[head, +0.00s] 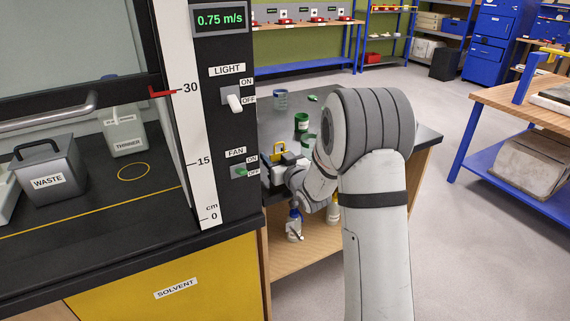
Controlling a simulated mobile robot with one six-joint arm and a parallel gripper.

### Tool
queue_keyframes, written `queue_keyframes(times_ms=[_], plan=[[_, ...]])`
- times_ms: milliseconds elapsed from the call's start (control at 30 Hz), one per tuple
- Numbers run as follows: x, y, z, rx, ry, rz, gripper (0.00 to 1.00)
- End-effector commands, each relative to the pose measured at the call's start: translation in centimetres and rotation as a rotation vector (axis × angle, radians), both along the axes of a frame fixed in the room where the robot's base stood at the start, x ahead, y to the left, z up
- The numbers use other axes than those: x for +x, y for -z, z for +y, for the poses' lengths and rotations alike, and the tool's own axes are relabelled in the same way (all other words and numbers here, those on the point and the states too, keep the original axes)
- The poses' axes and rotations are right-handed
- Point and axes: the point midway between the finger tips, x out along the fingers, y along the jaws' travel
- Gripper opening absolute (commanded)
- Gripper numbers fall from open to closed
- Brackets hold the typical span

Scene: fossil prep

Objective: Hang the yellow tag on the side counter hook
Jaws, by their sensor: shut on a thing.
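A small yellow piece, which looks like the yellow tag (278,148), shows just above my gripper (281,160) over the side counter (424,137). My gripper is small in the view and partly hidden by my own wrist. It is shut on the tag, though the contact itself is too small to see. The tag appears upright, near the counter's left part. The side counter hook cannot be made out; my arm covers much of the counter.
Green containers (302,122) and a clear jar (281,99) stand on the counter near my gripper. A bottle (294,226) is on the shelf below. The fume hood's switch post (232,130) rises close at left. Open floor (470,240) lies at right.

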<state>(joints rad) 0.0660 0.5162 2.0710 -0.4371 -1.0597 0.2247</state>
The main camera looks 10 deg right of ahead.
Motion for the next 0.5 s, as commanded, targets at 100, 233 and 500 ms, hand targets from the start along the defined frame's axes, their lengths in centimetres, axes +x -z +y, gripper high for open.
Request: queue_keyframes(times_ms=[100,233,500], plan=[[0.0,0.0,0.0,0.0,0.0,0.0,0.32],[0.0,-0.2,0.1,0.0,-0.001,-0.001,0.32],[0.0,-4.4,0.1,0.0,-0.001,-0.006,0.32]])
